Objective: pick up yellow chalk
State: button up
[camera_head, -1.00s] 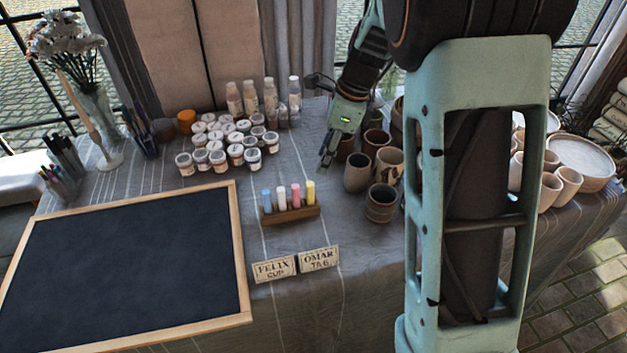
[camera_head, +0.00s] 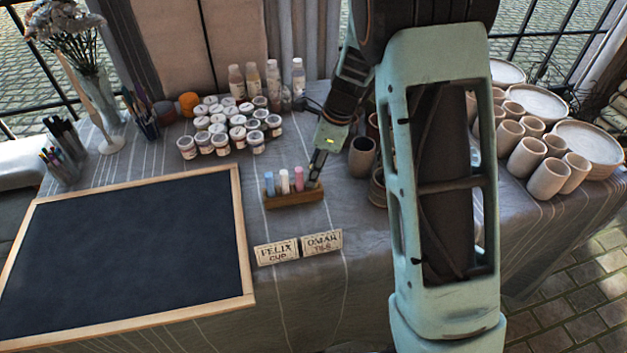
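A small wooden holder (camera_head: 293,199) stands on the table near the middle of the view. A blue chalk (camera_head: 269,184), a white chalk (camera_head: 284,182) and a pink chalk (camera_head: 299,179) stand upright in it. My gripper (camera_head: 314,180) is at the holder's right end, pointing down, with its fingertips at the yellow chalk's place. The yellow chalk is hidden behind or between the fingers. I cannot tell whether the fingers are apart or closed on it.
A framed blackboard (camera_head: 241,230) lies at left. Two name cards (camera_head: 276,252) are in front of the holder. Several paint jars (camera_head: 220,139) stand behind it. A brown cup (camera_head: 362,157) stands close right of my gripper. Several pale cups (camera_head: 526,157) stand farther right.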

jog(key=shift+c, duration=0.7)
grip_shut()
